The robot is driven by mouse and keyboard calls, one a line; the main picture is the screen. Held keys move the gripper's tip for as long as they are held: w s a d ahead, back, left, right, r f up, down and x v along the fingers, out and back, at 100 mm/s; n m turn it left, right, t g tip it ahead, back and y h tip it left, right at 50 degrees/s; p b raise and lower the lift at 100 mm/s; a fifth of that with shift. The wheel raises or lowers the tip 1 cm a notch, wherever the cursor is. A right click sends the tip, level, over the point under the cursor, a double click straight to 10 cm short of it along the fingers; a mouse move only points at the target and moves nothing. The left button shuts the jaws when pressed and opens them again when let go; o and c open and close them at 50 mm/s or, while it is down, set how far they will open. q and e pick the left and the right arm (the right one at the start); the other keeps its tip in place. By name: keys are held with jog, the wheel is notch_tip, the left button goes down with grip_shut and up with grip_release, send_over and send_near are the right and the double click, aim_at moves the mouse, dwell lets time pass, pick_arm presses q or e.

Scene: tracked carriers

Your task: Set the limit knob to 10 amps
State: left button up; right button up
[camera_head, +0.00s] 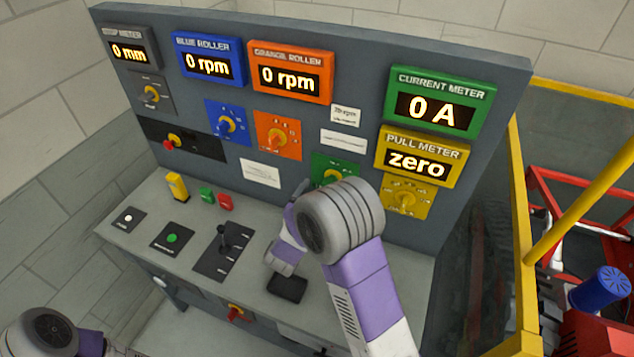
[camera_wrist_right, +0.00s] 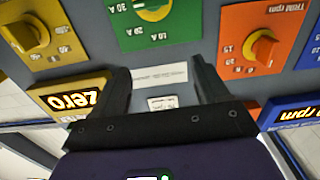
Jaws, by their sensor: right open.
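The limit knob is a yellow knob (camera_head: 332,176) on a green plate (camera_head: 348,167), partly hidden behind my right arm in the head view. In the right wrist view the yellow knob (camera_wrist_right: 152,9) is cut by the top edge. That view is upside down and shows 30 A, 20 A and 10 A marks on the green plate (camera_wrist_right: 186,28). Which mark the knob points at I cannot tell. My right gripper (camera_wrist_right: 163,82) is open and empty, its fingers apart in front of the panel near the white labels, off the knob. My left gripper is out of view.
The current meter (camera_head: 437,105) reads 0 A. An orange knob (camera_head: 277,138) and a blue knob (camera_head: 225,125) sit left of the green plate. A yellow dial (camera_head: 407,196) is to its right. A lever (camera_head: 223,238) stands up from the desk.

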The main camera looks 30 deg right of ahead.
notch_tip(320, 180, down, 6)
jog(key=b, duration=0.6)
jog(key=x, duration=0.7)
jog(key=shift+w+d+p, duration=0.2)
jog(key=shift+p, duration=0.2)
jog(key=shift+f, duration=0.1)
jog(key=c, duration=1.1)
jog(key=shift+o, duration=0.2)
